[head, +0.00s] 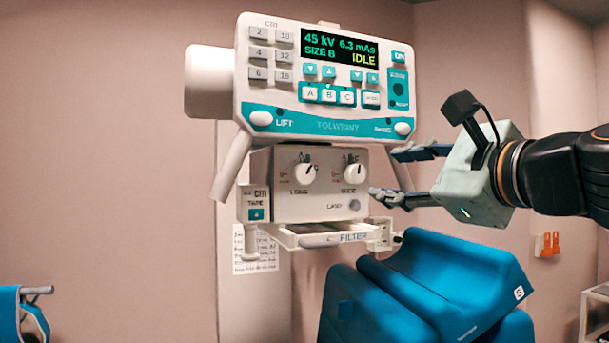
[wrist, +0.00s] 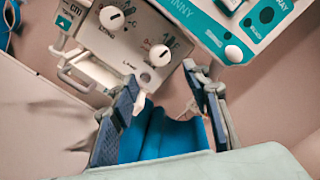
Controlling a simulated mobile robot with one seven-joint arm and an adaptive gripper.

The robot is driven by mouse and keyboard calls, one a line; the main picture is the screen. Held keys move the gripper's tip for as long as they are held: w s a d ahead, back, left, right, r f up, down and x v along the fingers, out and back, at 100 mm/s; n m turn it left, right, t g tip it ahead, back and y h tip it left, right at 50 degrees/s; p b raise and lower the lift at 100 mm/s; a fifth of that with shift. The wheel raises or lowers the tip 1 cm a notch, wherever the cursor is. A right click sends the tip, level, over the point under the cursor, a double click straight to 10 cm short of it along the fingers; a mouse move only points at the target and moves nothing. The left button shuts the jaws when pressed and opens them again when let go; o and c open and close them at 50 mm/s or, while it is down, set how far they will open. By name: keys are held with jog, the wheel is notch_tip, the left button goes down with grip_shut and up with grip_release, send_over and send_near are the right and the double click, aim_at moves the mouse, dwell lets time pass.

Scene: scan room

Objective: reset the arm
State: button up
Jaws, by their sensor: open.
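My gripper (head: 380,174) is at the right side of the x-ray head in the head view, with its fingers pointing left. The fingers are spread apart and nothing shows between them. In the wrist view my gripper (wrist: 162,95) is also open, and the lower panel's knobs lie beyond the fingertips. The arm comes in from the right edge of the head view. The fingertips are close to the right side of the lower knob panel (head: 320,205); whether they touch it I cannot tell.
The x-ray control panel (head: 325,97) shows 45 kV, 6.3 mAs and IDLE. A filter tray (head: 310,238) sits below the knobs. A blue cushioned rest (head: 430,290) stands below my gripper. A white shelf (head: 594,312) is at the right, and a blue item (head: 12,310) at the left.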

jog(key=shift+v, duration=0.95)
jog(key=s+a+f+n+g, duration=0.1)
jog(key=a+f+n+g, duration=0.3)
jog(key=f, duration=0.6)
jog(key=s+a+f+n+g, duration=0.15)
jog(key=f+n, duration=0.35)
jog(key=f, duration=0.5)
jog(key=s+f+n+g+h, duration=0.25)
jog(key=s+f+n, duration=0.3)
jog(key=f, duration=0.45)
jog(key=s+f+n+g+h, duration=0.2)
jog(key=s+f+n+g, duration=0.15)
jog(key=f+n, duration=0.45)
notch_tip(320, 180, up, 9)
jog(key=s+d+h+p, duration=0.1)
jog(key=p, duration=1.2)
jog(key=shift+s+d+r+m, duration=0.2)
jog(key=shift+s+d+m, duration=0.05)
jog(key=shift+d+m, duration=0.2)
